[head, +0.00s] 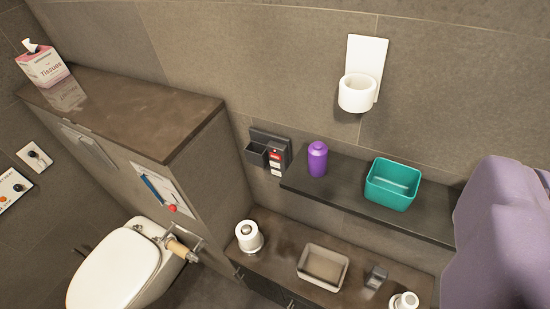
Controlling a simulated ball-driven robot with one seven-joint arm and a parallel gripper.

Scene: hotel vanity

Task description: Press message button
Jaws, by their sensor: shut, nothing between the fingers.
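No button marked as a message button can be read with certainty. A pale control panel (12,187) with small round buttons is on the wall at the left edge, cut off by the frame, and its lettering is too small to read. A small dark holder (268,152) with a red and white label is fixed to the back wall left of the shelf. The fingers of my gripper are not in view.
A large purple-grey shape fills the right edge. A dark shelf (335,190) holds a purple bottle (317,159) and a teal bin (392,184). Below are a lower counter (285,240) and a toilet (113,268). A tissue box (44,66) stands on the left ledge (130,92).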

